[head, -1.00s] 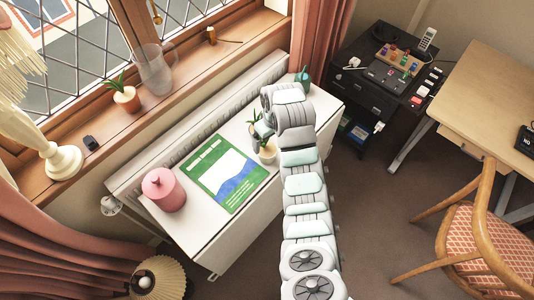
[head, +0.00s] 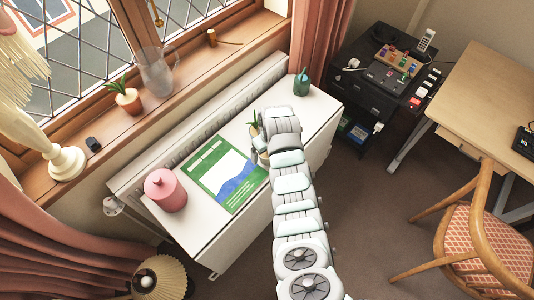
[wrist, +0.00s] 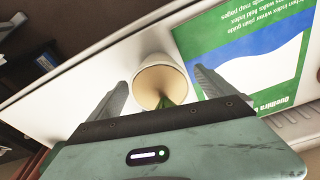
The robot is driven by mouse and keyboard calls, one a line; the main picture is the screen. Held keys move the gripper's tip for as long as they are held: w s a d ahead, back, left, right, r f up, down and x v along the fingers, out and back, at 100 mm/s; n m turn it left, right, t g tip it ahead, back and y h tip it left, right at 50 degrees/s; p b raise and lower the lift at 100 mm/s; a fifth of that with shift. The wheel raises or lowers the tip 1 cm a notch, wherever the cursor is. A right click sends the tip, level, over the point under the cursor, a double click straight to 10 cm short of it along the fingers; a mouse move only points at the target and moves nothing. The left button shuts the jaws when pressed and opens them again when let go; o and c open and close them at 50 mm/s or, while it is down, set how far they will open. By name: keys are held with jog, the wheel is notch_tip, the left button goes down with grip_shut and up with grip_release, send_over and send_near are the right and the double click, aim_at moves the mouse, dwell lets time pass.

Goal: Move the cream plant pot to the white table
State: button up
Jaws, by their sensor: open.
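The cream plant pot (wrist: 152,82) stands on the white table (wrist: 95,82), seen from above in the wrist view with part of a green leaf over its rim. My gripper (wrist: 165,88) is open, with one finger on each side of the pot. No contact between fingers and pot is clear. In the head view my gripper (head: 260,146) is low over the white table (head: 190,232), and my arm hides most of the pot there. Green plant leaves (head: 253,124) show just behind the gripper.
A green and white booklet (head: 222,172) lies left of the gripper, close to the pot. A pink canister (head: 165,191) stands farther left. A dark green watering can (head: 301,82) is at the table's far right end. A radiator (head: 200,128) runs behind the table.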

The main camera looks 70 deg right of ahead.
jog(key=shift+r, duration=0.1)
jog(key=c, duration=1.9)
